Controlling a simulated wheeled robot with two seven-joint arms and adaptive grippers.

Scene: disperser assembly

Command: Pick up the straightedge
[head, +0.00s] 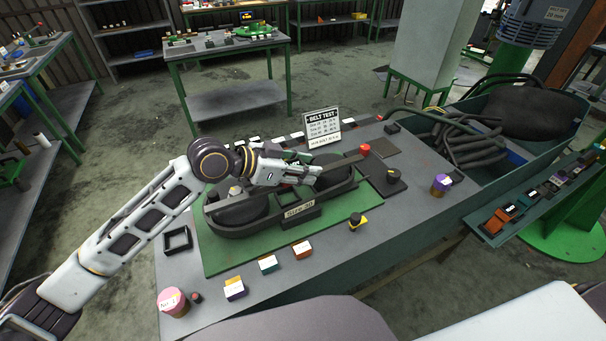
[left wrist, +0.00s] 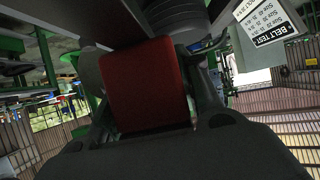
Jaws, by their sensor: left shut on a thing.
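The straightedge (head: 340,163) is a long, thin dark bar. In the head view it runs slantwise across the tops of two dark pulleys in the belt unit on the green mat, and I cannot tell if it touches them. My left gripper (head: 312,173) reaches in from the left over the unit and is shut at the bar's middle, hiding part of it. In the left wrist view, a dark red block (left wrist: 145,88) sits between the fingers and looks like the bar's grip. My right gripper is not in view.
A "Belt test" sign (head: 322,126) stands behind the unit. A red knob (head: 365,150) is near the bar's right end. Several small coloured blocks, a pink round piece (head: 172,301) and a black square frame (head: 177,240) lie around the green mat (head: 225,262). A bin of belts (head: 475,130) is at right.

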